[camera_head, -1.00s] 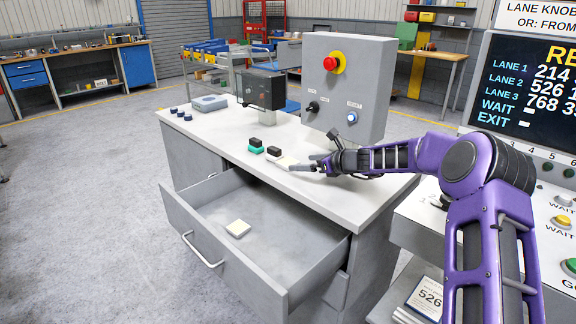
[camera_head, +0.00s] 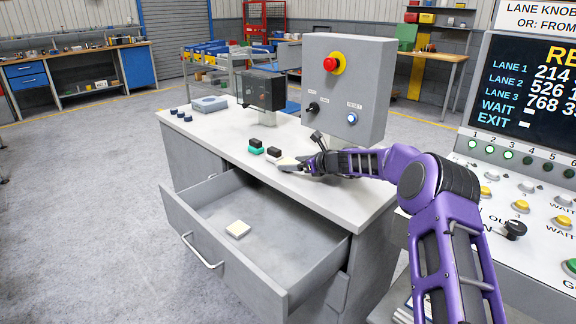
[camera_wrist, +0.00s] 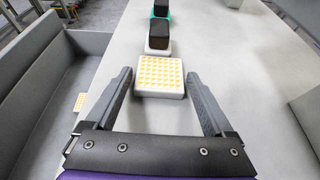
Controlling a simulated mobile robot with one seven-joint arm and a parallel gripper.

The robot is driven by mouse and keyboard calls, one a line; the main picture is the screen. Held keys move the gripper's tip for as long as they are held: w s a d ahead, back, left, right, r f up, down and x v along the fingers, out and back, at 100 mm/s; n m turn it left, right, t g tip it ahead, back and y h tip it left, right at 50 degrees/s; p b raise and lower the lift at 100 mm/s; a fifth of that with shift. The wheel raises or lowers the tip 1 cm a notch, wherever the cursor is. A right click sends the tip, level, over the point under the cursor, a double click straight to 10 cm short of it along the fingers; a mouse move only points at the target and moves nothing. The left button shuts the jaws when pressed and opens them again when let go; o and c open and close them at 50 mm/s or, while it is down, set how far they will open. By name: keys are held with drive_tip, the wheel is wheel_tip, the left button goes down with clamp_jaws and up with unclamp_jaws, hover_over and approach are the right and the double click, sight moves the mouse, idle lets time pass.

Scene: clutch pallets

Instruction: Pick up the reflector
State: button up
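The reflector is a square cream pad with a grid of yellow-orange dots. It lies flat on the grey counter; in the wrist view the reflector (camera_wrist: 160,86) sits between the tips of my open gripper (camera_wrist: 159,74). A gap shows on each side, so neither finger seems to touch it. In the head view my gripper (camera_head: 288,165) is low over the counter and partly hides the reflector (camera_head: 287,159). A second, similar pad (camera_head: 238,229) lies in the open drawer; it also shows in the wrist view (camera_wrist: 79,102).
A black-and-white block (camera_head: 274,154) and a black-and-green block (camera_head: 256,146) stand just beyond the reflector. A grey control box (camera_head: 350,85) with a red button rises behind. The open drawer (camera_head: 272,277) juts out in front.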

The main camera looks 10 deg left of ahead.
drive_tip(key=c, duration=1)
drive_tip(key=shift+r, duration=0.1)
